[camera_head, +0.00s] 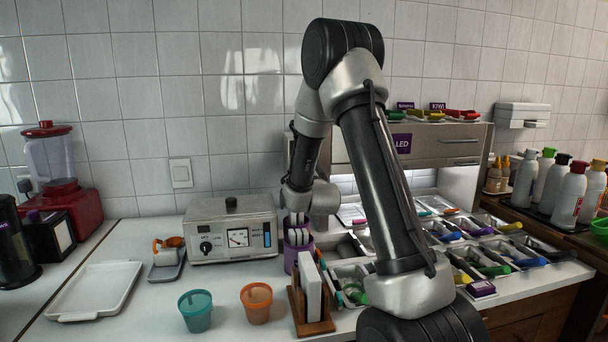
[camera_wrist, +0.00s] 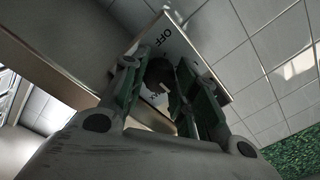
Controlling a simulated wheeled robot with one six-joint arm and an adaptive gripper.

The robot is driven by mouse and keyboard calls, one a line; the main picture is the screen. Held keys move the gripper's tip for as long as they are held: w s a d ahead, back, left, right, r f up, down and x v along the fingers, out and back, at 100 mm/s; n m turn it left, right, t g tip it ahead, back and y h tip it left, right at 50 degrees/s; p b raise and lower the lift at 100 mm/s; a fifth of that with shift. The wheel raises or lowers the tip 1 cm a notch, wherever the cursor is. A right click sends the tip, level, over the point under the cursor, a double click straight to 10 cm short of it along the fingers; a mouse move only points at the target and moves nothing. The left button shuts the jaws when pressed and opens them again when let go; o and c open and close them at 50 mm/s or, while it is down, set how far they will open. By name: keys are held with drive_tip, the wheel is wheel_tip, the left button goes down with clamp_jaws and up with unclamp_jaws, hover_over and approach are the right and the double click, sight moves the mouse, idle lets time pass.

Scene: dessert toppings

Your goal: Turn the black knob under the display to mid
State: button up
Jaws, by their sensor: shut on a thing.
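The black knob (camera_wrist: 158,72) sits on a pale plate (camera_wrist: 188,42) with the printed word OFF, in the wrist view. My gripper (camera_wrist: 156,66) has one finger on each side of the knob and is shut on it. The fingers cover part of the knob and other lettering, so I cannot tell its exact setting. In the head view my arm reaches to the lower left of the display case (camera_head: 459,143), which bears a purple sign. My wrist hides the knob and the fingertips there.
A steel box (camera_head: 232,228) with its own dial and meter stands left of my wrist. A purple cup (camera_head: 290,260) stands just below my wrist, and a wooden holder (camera_head: 318,327) stands in front. Topping trays (camera_head: 490,271) fill the counter to the right.

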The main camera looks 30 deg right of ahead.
drive_tip(key=o, duration=1)
drive_tip(key=shift+o, duration=0.2)
drive_tip(key=shift+s, duration=0.1)
drive_tip(key=v, duration=1.2)
